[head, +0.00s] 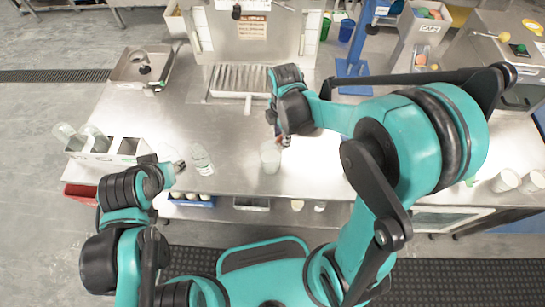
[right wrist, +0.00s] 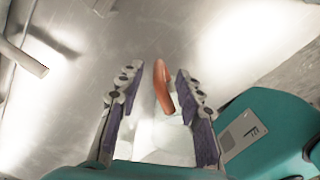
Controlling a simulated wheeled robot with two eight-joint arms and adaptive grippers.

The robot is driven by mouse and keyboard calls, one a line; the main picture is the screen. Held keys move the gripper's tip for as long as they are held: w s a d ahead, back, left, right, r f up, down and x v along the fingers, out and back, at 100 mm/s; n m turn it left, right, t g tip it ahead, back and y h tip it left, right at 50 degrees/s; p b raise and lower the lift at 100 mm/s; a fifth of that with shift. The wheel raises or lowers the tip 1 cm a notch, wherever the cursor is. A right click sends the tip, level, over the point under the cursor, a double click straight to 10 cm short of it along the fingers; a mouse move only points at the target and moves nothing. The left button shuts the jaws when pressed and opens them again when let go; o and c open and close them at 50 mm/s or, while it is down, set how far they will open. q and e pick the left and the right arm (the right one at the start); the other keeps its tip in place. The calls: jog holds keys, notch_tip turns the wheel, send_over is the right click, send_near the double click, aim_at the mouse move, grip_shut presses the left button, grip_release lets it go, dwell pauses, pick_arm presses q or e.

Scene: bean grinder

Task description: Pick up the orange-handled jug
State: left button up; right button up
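The orange-handled jug (head: 270,160) stands on the metal table in front of my right gripper (head: 283,138). In the right wrist view its orange handle (right wrist: 164,88) lies between the two spread fingers of my right gripper (right wrist: 157,88), with a visible gap to each finger. Its pale, translucent body (right wrist: 168,138) shows lower down between the fingers. In the head view the gripper covers most of the handle. My left gripper (head: 177,165) is beside a clear bottle (head: 201,158) at the table's front left; its fingers are too small to judge.
A white divided box (head: 102,158) with clear containers is at the table's left. A metal tray (head: 140,69) is at the back left, and a slatted grate (head: 240,80) at the back. White cups (head: 505,181) stand at the right. The table's middle left is clear.

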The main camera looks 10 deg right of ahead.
notch_tip(320, 180, down, 5)
jog(key=shift+w+r+b, duration=0.1)
jog(key=shift+r+b, duration=0.05)
jog(key=shift+b, duration=0.9)
jog(key=shift+r, duration=0.1)
grip_shut()
jog(key=shift+r, duration=0.15)
jog(key=shift+r+p, duration=0.55)
jog(key=shift+r, duration=0.1)
notch_tip(320, 180, up, 3)
jog(key=shift+f+p, duration=0.1)
jog(key=shift+p, duration=0.55)
jog(key=s+d+r+p, duration=0.3)
jog(key=d+r, duration=0.3)
jog(key=d, duration=0.4)
jog(key=shift+s+d+r+p, duration=0.3)
jog(key=shift+s+d+p, duration=0.05)
jog(key=shift+s, duration=0.4)
